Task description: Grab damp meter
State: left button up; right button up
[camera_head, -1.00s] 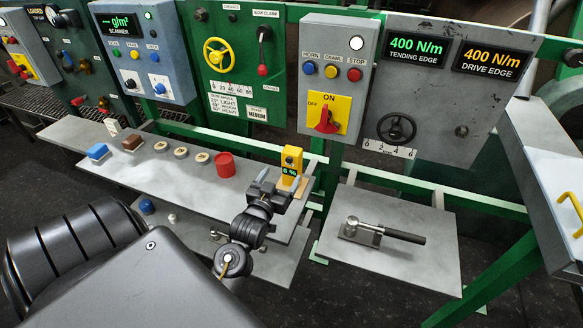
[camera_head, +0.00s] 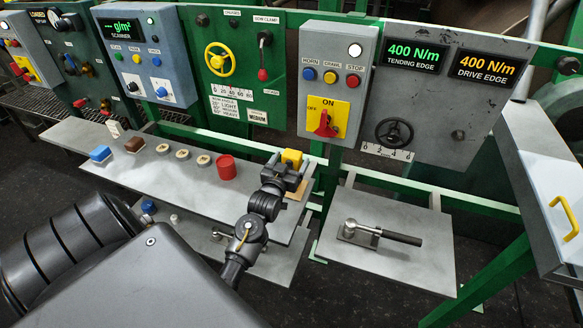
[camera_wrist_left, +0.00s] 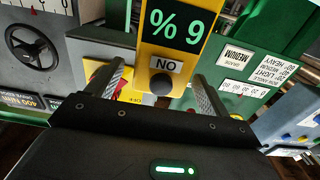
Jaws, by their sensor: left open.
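The damp meter is a yellow block with a green-digit display. Its top (camera_head: 292,158) shows in the head view at the right end of the long grey shelf; my left gripper (camera_head: 284,174) hides its front. My left gripper (camera_wrist_left: 159,75) is open, with one finger to each side of the meter's lower part. I cannot tell whether the fingers touch it. My right gripper is not in view.
A separate grey plate (camera_head: 390,270) with a hammer-like tool (camera_head: 385,233) lies to the right. Control panels stand behind.

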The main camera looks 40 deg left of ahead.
pick_arm(q)
jog(key=shift+x, duration=1.1)
jog(key=shift+s, duration=0.1)
jog(key=shift+r, duration=0.1)
grip_shut()
